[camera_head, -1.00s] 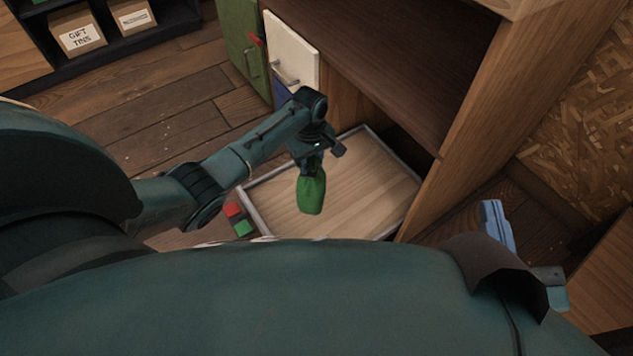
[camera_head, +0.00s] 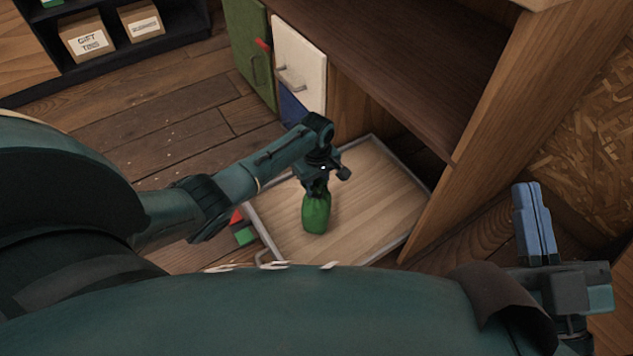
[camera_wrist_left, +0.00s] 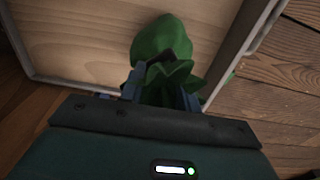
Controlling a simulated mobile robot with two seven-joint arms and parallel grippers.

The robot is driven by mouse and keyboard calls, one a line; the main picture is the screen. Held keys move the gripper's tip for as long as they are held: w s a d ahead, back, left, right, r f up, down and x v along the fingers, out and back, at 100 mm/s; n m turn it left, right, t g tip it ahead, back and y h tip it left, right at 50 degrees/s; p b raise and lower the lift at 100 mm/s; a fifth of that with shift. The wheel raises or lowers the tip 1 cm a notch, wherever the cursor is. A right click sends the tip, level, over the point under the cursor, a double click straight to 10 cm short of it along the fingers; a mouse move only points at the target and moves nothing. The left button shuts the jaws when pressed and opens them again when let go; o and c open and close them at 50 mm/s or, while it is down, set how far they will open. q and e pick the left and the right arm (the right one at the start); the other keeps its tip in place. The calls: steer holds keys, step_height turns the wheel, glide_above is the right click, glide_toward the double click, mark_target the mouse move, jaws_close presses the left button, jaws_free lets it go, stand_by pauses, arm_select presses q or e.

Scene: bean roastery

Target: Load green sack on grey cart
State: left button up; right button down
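The green sack (camera_head: 316,213) hangs from or stands under my left gripper (camera_head: 318,184), over the wooden deck of the cart. In the left wrist view the sack (camera_wrist_left: 170,45) lies between the two fingers of my left gripper (camera_wrist_left: 160,75), which are shut on its gathered neck. The cart (camera_head: 388,192) is a low tray with a pale wood deck and a grey rim; its rim (camera_wrist_left: 265,25) also shows in the left wrist view. I cannot tell whether the sack touches the deck. My right gripper (camera_head: 535,225) has blue fingers close together at the right, apart from the cart.
A wooden shelf unit (camera_head: 420,60) stands behind the cart, its side panel close to the cart's right edge. Red and green blocks (camera_head: 245,235) lie left of the cart.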

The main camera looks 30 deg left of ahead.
arm_select(q)
steer(key=o, duration=0.4)
steer(key=shift+r, duration=0.1)
steer(key=shift+r, duration=0.35)
step_height(320, 180, up, 3)
steer(key=p, duration=0.2)
steer(key=shift+r+p, duration=0.1)
steer(key=shift+p, duration=0.2)
step_height(320, 180, up, 8)
steer(key=p, duration=0.4)
steer(key=shift+r, duration=0.15)
arm_select(e)
steer(key=h, duration=0.1)
steer(key=f+g, duration=0.1)
steer(key=s+f+h, duration=0.1)
steer(key=shift+d+f+m+g+h, duration=0.2)
steer(key=shift+d+m+g+h, duration=0.1)
steer(key=shift+m, duration=0.1)
